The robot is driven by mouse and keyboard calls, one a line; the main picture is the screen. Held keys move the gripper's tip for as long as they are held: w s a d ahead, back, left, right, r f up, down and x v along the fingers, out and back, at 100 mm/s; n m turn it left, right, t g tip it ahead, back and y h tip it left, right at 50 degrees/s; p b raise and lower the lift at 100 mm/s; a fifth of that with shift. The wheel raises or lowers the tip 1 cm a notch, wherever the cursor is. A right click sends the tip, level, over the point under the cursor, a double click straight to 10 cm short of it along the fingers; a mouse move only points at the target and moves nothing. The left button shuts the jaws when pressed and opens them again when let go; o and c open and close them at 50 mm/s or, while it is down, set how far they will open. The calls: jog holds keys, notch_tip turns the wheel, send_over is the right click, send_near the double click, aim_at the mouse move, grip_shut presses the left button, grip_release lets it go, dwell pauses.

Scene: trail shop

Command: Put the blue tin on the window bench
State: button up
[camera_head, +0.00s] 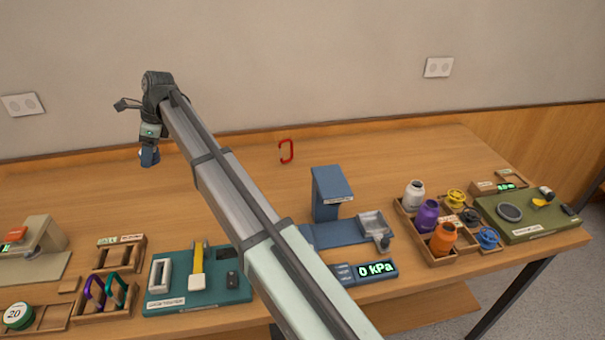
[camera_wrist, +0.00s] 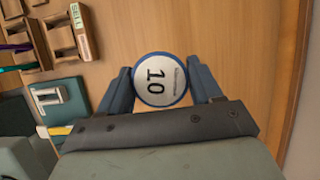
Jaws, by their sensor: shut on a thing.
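The blue tin (camera_wrist: 160,80) is round with a blue rim and a pale top marked "10". It shows in the wrist view between the two blue fingers of my gripper (camera_wrist: 163,82), which is shut on it. In the head view my gripper (camera_head: 149,157) hangs above the back left part of the wooden bench, near the wall. The tin is hard to make out there, as the fingers and the small size hide it. I cannot tell from these frames which surface is the window bench.
The wooden bench (camera_head: 370,150) is clear along its back, apart from a red carabiner (camera_head: 286,151). A teal station (camera_head: 197,285), a blue press (camera_head: 332,190), a bottle rack (camera_head: 430,230) and a green board (camera_head: 530,222) line its front. A green "20" tin (camera_head: 17,316) sits front left.

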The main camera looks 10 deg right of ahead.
jog(key=w+d+m, duration=0.1)
jog(key=w+d, duration=0.3)
jog(key=d, duration=0.4)
jog(key=w+d+m, duration=0.1)
jog(key=w+d, duration=0.4)
jog(key=d, duration=0.2)
jog(key=m+t, duration=0.3)
jog(key=m, duration=0.2)
send_over(331, 150)
jog(key=shift+h, duration=0.4)
jog(key=shift+s+d+f, duration=0.15)
jog(key=shift+d+f, duration=0.05)
jog(key=shift+f, duration=2.3)
jog(key=shift+s+d+f, duration=0.1)
jog(key=shift+d+f, duration=0.05)
jog(key=shift+f, duration=2.35)
jog(key=shift+s+d+f, duration=0.15)
jog(key=shift+d+f, duration=0.05)
jog(key=shift+f, duration=2.3)
jog(key=shift+f, duration=0.15)
jog(key=o, duration=1.1)
jog(key=shift+o, duration=0.2)
